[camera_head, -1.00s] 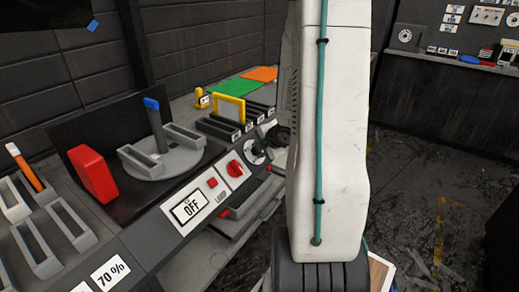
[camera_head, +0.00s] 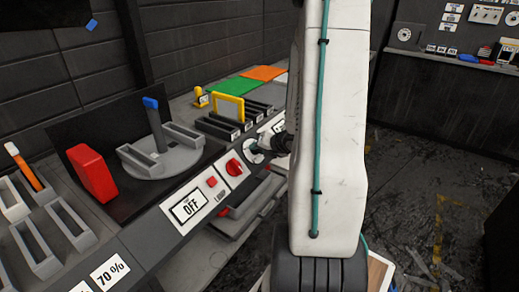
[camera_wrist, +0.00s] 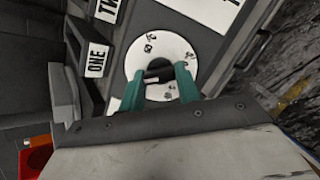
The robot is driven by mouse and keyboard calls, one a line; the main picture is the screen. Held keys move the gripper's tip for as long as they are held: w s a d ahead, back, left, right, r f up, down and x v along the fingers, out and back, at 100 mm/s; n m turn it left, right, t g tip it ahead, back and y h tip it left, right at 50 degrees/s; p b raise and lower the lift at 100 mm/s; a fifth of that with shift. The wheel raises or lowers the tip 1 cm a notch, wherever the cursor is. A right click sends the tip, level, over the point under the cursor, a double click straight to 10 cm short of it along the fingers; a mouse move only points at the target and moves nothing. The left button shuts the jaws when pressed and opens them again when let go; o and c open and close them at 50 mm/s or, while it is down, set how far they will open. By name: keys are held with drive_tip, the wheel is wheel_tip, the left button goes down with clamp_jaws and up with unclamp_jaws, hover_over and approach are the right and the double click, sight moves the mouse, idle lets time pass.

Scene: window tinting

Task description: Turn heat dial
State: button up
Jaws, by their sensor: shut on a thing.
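The heat dial is a black knob (camera_wrist: 159,71) on a round white plate (camera_wrist: 142,50) with small dark symbols, seen in the wrist view. My gripper (camera_wrist: 160,84) has two teal fingers, one on each side of the knob, and is shut on it. In the head view the white dial plate (camera_head: 251,157) shows on the sloped front panel, to the right of the red rotary switch (camera_head: 234,168). There my gripper (camera_head: 262,148) reaches it from the right and hides part of it. The symbol that the knob points to cannot be read.
A display reading OFF (camera_head: 188,206) and a small red button (camera_head: 212,181) are left of the dial. A red block (camera_head: 92,172), a grey turntable (camera_head: 160,165) and a yellow handle (camera_head: 230,107) stand on the bench. Slots labelled ONE (camera_wrist: 96,60) and TWO lie beside the dial.

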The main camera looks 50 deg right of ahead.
drive_tip(key=shift+n, duration=0.7)
drive_tip(key=shift+s+f+n, duration=0.1)
drive_tip(key=shift+n, duration=0.2)
drive_tip(key=o, duration=1)
drive_tip(key=shift+t, duration=0.3)
drive_tip(key=shift+s+r, duration=0.3)
drive_tip(key=shift+r, duration=0.05)
drive_tip(key=v, duration=0.7)
